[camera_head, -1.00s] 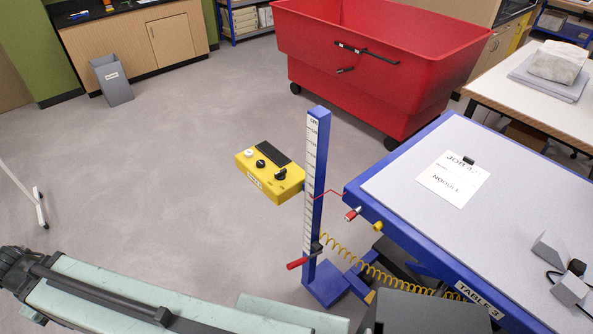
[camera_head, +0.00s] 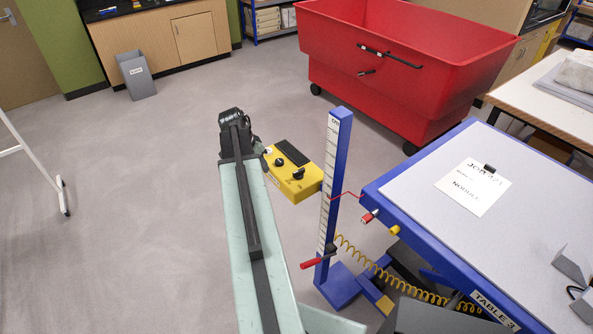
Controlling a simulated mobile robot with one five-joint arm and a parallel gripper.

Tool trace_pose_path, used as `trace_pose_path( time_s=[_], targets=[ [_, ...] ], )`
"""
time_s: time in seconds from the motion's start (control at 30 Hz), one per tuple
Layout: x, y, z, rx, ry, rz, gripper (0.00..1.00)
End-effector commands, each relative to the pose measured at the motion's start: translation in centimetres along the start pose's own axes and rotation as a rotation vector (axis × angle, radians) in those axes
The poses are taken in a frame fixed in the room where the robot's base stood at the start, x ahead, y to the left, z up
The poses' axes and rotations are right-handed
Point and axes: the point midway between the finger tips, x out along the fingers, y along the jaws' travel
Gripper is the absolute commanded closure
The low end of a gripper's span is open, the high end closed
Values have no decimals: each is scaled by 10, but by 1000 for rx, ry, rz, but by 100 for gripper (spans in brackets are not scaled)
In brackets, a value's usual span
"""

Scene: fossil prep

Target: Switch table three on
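Table 3 (camera_head: 388,205) stands at the right, a blue-framed table with a grey top and a label reading "TABLE 3". A blue post (camera_head: 338,185) with a marked scale stands at its left corner. A yellow control box (camera_head: 300,187) is beside the post, with a dark panel and black knobs on top. My pale green arm (camera_head: 245,235) reaches up from the bottom, and its black end joint overlaps the box's left end, hiding part of it. I cannot tell whether the arm touches the box. My gripper's fingers do not show.
A red lever (camera_head: 311,263) sits low on the post, and a yellow coiled hose (camera_head: 365,265) hangs beside it. A job card (camera_head: 473,188) lies on the table. A large red wheeled bin (camera_head: 390,80) stands behind. A grey waste bin (camera_head: 137,75) is far left.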

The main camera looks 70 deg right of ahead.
Motion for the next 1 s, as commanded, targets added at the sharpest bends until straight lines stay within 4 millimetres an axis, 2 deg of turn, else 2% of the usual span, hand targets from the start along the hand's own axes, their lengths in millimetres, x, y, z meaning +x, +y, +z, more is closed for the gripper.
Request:
trace_pose_path(
  time_s=[0.03,0.1,0.2,0.47,0.57,0.83,1.0],
  targets=[
    [11,22,-32,97,13,21,65],
    [21,47,-61,198,32,41,65],
    [28,68,-82,277,47,56,65],
    [35,73,-86,297,51,60,65],
    [47,73,-85,296,51,60,65],
    [96,75,-85,295,50,59,65],
    [109,76,-87,293,50,59,65]
  ],
)
